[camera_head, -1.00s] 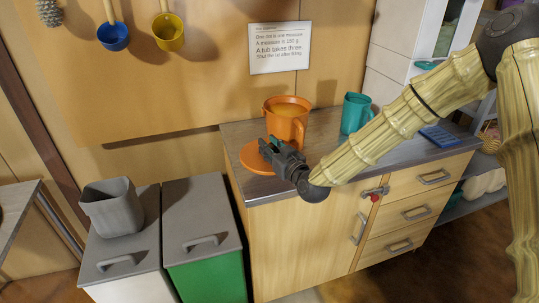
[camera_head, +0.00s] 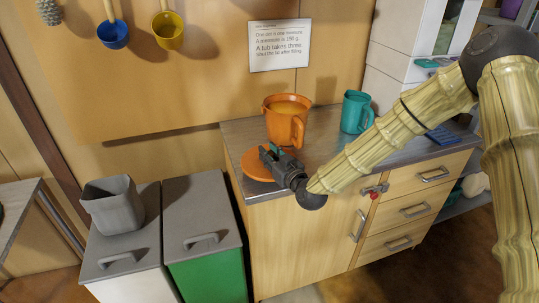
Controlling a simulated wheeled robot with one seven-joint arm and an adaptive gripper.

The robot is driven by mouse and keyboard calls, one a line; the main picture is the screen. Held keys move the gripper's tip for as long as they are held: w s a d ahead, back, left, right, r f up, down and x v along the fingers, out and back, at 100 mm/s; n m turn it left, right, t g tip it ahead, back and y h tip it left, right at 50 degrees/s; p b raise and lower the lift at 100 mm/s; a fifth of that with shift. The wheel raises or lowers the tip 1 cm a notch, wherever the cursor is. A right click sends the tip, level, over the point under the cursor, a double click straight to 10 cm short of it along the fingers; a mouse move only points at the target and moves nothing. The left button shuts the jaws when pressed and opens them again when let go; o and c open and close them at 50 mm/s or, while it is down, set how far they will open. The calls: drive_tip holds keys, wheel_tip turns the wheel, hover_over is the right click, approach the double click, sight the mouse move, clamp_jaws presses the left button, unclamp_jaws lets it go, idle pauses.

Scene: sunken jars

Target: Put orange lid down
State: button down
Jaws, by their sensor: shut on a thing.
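The orange lid (camera_head: 252,165) is a flat round disc at the left front corner of the cabinet's grey counter. My gripper (camera_head: 268,157) reaches in from the right and is shut on the lid's right side. The lid looks level and very close to the counter top; I cannot tell whether it touches. My gripper hides part of the lid. An orange jug (camera_head: 284,124) with orange contents stands upright just behind the gripper, its handle to the right.
A teal mug (camera_head: 355,112) stands on the counter right of the jug. Two bins, one with a grey lid holding a grey tub (camera_head: 112,208) and one green (camera_head: 208,275), stand left of the cabinet. A blue scoop (camera_head: 112,35) and yellow scoop (camera_head: 167,32) hang on the wall.

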drive_tip(key=shift+f, duration=0.35)
drive_tip(key=shift+s+f, duration=0.15)
drive_tip(key=shift+s, duration=0.05)
drive_tip(key=c, duration=1.3)
unclamp_jaws()
drive_tip(key=shift+f, duration=0.15)
drive_tip(key=shift+o, duration=0.5)
drive_tip(key=shift+s+f, duration=0.1)
drive_tip(key=shift+d+r+p, duration=0.1)
drive_tip(key=shift+r+p, duration=0.35)
drive_tip(key=shift+r, duration=0.2)
drive_tip(key=b+v, duration=0.2)
drive_tip(key=v, duration=0.9)
drive_tip(key=shift+d+r, duration=0.2)
drive_tip(key=shift+s, duration=0.1)
